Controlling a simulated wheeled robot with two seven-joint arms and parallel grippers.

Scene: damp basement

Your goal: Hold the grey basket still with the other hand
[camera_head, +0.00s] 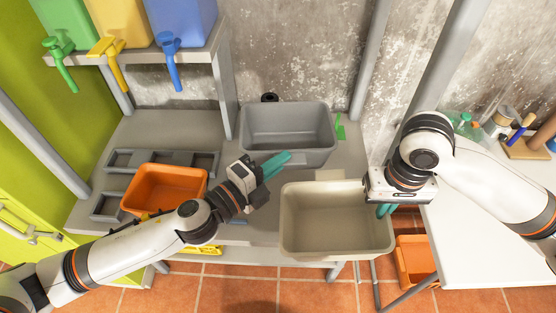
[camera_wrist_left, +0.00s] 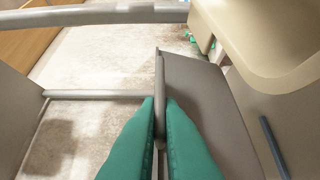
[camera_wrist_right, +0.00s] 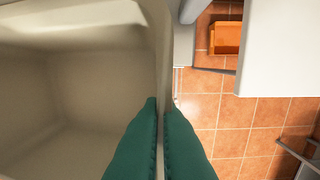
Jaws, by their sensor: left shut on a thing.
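The grey basket (camera_head: 290,151) stands at the back of the grey bench. My left gripper (camera_head: 288,158) is at its front side. In the left wrist view the green fingers (camera_wrist_left: 160,103) are shut on a thin grey edge, the basket's rim (camera_wrist_left: 160,65). The beige basket (camera_head: 335,246) stands in front of it, at the bench's front edge. My right gripper (camera_head: 385,210) is at its right side. In the right wrist view the green fingers (camera_wrist_right: 163,103) are close together astride the beige rim (camera_wrist_right: 158,50). The beige basket's inside looks empty.
An orange bin (camera_head: 165,188) sits left on a grey tray (camera_head: 190,160). Green, yellow and blue dispensers (camera_head: 183,20) stand on a shelf above. A green item (camera_head: 340,127) lies right of the grey basket. A white table (camera_head: 480,240) is at the right.

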